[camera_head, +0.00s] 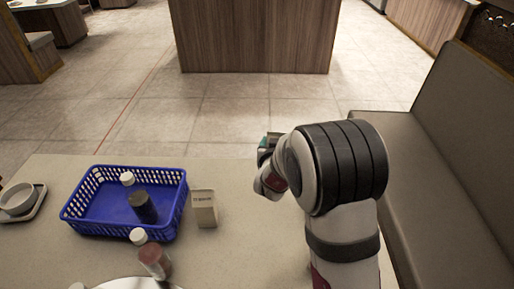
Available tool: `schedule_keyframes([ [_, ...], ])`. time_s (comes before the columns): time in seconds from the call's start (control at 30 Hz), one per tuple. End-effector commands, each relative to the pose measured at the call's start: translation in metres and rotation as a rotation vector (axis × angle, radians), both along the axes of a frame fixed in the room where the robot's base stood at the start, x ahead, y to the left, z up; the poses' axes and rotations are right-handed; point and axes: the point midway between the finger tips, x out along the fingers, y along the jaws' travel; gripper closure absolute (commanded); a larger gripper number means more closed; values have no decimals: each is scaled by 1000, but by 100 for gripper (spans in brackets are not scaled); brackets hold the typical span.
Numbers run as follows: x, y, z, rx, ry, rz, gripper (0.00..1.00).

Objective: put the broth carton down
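A pale beige carton (204,208) with small dark lettering stands upright on the table, just right of the blue basket. I cannot read the lettering well enough to tell whether it is the broth carton. My gripper (267,158) is at the far side of my arm, to the right of and beyond this carton and apart from it. The fingertips are hidden.
The blue basket (181,208) holds a dark bottle (142,207) and a white-capped item (127,179). A red-brown bottle (155,261) stands in front, by a white plate (118,284). The table (245,235) is clear between carton and arm.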

Motion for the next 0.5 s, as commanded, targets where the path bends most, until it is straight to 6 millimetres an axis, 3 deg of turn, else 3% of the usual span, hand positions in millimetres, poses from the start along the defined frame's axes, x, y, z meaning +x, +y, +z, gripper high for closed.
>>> schedule_keyframes([
  [0.23,-5,-15,11,-1,-3,-1,100],
  [0.37,-15,0,13,0,-3,-40,100],
  [0.5,-51,27,13,-3,-2,-167,100],
])
